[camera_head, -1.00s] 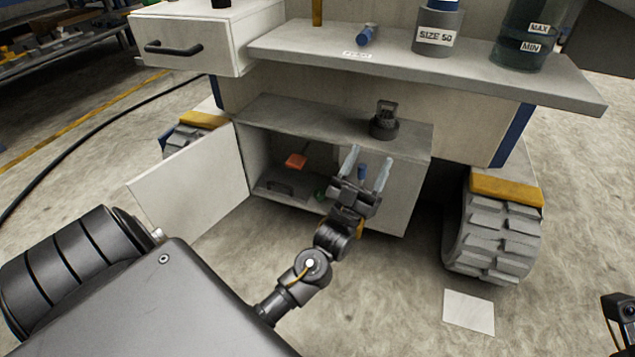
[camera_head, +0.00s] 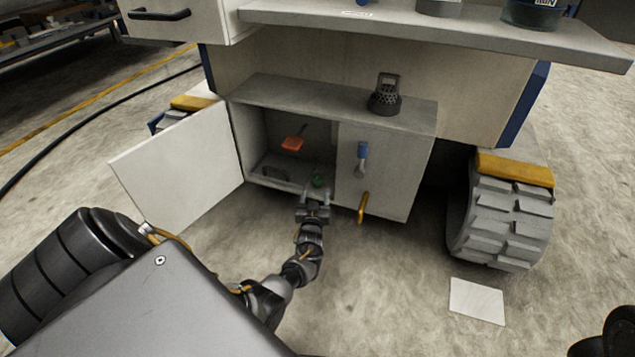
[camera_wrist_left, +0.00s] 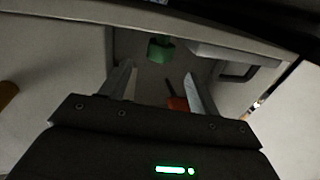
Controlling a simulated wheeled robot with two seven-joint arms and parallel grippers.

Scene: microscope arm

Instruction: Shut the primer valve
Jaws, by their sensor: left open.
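No label marks the primer valve. On the grey front panel in the head view are a blue-topped lever (camera_head: 362,153), pointing down, and a yellow handle (camera_head: 362,207) below it. A green knob-like part (camera_head: 318,180) and an orange-red part (camera_head: 292,143) sit inside the open compartment left of the panel. My left gripper (camera_head: 314,196) is open and empty at the compartment's lower edge, just below the green part. In the left wrist view the green part (camera_wrist_left: 161,50) lies beyond the fingers, apart from them, and the red part (camera_wrist_left: 178,103) shows between them. My right gripper is out of view.
An open white door (camera_head: 180,165) stands left of the compartment. A black strainer-like fitting (camera_head: 385,95) stands on the ledge above. A tracked wheel (camera_head: 503,225) is at the right. A pale sheet (camera_head: 477,301) lies on the otherwise clear floor in front.

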